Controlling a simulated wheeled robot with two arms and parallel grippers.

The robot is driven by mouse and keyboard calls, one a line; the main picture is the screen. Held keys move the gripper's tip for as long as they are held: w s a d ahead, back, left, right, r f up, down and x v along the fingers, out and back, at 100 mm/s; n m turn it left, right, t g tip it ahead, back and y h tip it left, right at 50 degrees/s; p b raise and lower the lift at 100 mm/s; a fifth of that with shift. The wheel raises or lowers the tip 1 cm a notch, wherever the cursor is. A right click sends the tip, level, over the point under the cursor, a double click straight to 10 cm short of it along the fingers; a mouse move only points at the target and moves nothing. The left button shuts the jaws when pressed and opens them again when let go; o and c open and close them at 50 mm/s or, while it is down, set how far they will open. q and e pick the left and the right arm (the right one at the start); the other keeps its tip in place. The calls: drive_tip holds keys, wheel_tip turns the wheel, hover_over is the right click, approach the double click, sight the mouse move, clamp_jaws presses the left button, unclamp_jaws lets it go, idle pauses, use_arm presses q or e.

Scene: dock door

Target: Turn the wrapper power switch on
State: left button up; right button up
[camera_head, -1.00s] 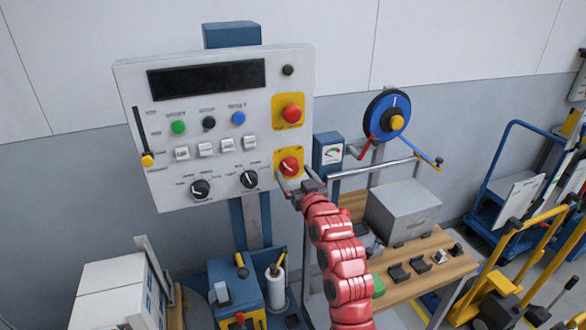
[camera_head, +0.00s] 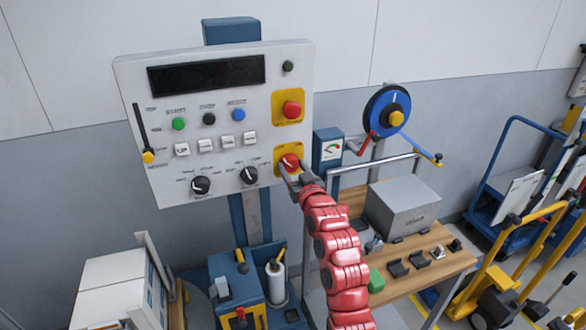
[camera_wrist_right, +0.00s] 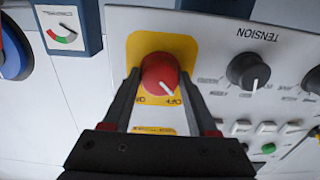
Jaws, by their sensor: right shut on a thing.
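The wrapper control panel (camera_head: 225,75) stands upright on a blue post. Its power switch is a red rotary knob (camera_head: 290,162) on a yellow plate at the panel's lower right. In the right wrist view the red knob (camera_wrist_right: 160,72) sits between the fingers of my right gripper (camera_wrist_right: 160,78), which is shut on it. Its white pointer mark slants to the lower right in that view, towards what looks like the OFF label. The right gripper (camera_head: 287,170) also shows in the head view, reaching the knob from below right. My left gripper is not in view.
A red emergency button (camera_head: 291,109) is just above the knob. The black tension knob (camera_head: 249,175) is to its left, and a gauge box (camera_head: 328,150) to its right. A workbench (camera_head: 425,265) with a grey box stands at the lower right.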

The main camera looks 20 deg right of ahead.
drive_tip(key=shift+m, duration=0.3)
drive_tip(key=shift+f+m+b, duration=0.15)
drive_tip(key=shift+m+b, duration=0.85)
drive_tip(key=shift+m, duration=1.3)
drive_tip(key=m, duration=0.2)
drive_tip(key=shift+m+b, duration=0.3)
drive_tip(key=shift+m, duration=0.1)
drive_tip(key=m+p, duration=0.1)
drive_tip(key=m, duration=0.3)
drive_tip(key=shift+m, duration=0.3)
drive_tip(key=m, duration=0.2)
drive_tip(key=m+p, duration=0.1)
drive_tip(key=shift+r+m, duration=0.2)
drive_tip(key=shift+m, duration=0.2)
drive_tip(key=shift+m+p, duration=0.6)
drive_tip(key=shift+m, duration=0.1)
drive_tip(key=shift+f, duration=0.1)
